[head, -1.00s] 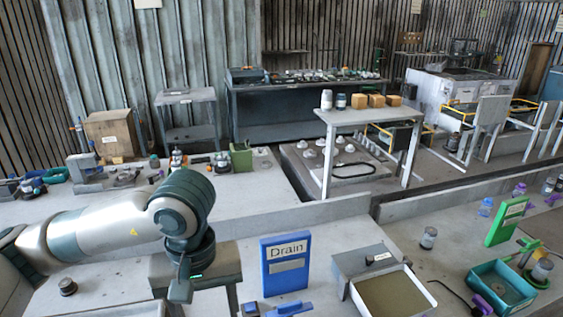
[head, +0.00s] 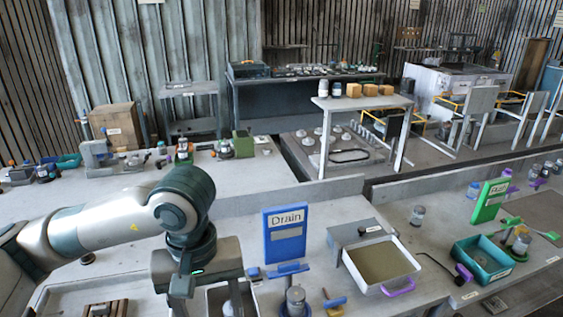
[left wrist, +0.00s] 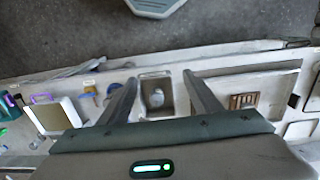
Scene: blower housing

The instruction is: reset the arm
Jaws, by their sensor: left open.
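My left arm comes in from the left in the head view, its forearm level above the bench and its wrist bent down. Its gripper (head: 205,290) hangs at the lower edge of that view, over the bench front. In the left wrist view the two fingers (left wrist: 157,90) are spread wide with nothing between them; a small grey bin with a round light part inside (left wrist: 156,96) shows below and between them. My right gripper is in neither view.
A blue Drain sign (head: 286,236) stands right of my left gripper. Beyond it are a tray with a purple handle (head: 378,262), a teal bin (head: 484,260) and a green sign (head: 490,201). A low ledge (head: 270,203) runs behind.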

